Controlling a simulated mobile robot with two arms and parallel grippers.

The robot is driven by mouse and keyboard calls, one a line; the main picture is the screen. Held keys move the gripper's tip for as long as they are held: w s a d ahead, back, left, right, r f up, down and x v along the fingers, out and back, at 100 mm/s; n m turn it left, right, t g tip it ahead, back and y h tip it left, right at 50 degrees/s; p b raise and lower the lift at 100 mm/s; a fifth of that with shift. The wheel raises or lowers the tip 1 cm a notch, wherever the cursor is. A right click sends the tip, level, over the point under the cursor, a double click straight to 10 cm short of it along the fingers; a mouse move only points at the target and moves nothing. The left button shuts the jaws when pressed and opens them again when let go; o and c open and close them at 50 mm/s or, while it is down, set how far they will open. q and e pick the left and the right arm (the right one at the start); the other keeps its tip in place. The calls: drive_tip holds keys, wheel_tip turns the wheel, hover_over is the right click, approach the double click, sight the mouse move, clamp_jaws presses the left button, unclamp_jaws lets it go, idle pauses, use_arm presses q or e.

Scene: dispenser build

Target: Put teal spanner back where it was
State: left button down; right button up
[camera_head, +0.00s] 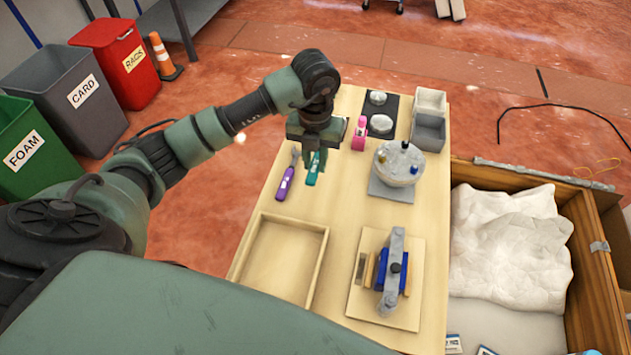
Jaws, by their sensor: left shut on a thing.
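The teal spanner (313,172) is in my left gripper (316,156), which is shut on it and points down over the far left part of the wooden table (340,205). The gripper hides the spanner's upper end; its teal handle shows below. I cannot tell whether the spanner touches the table. A purple spanner (285,183) with a grey head lies on the table just left of the teal one. My right gripper is not in view.
A shallow wooden tray (322,262) stands at the near left. A clamp fixture (392,275) stands right of it. A round dispenser part (398,163), a pink item (359,133) and grey bins (428,131) stand farther back. A crate (588,240) adjoins the table's right side.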

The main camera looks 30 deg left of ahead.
sight(315, 192)
use_arm(q)
wheel_tip(315, 192, down, 9)
drive_tip(key=shift+r+p, duration=0.1)
drive_tip(key=shift+p, duration=0.2)
drive_tip(key=shift+f, duration=0.3)
drive_tip(key=c, duration=1.3)
unclamp_jaws()
drive_tip(key=shift+o, duration=0.2)
drive_tip(key=shift+r, duration=0.2)
wheel_tip(315, 192, up, 12)
drive_tip(key=shift+f+b, duration=0.1)
drive_tip(key=shift+b, duration=0.7)
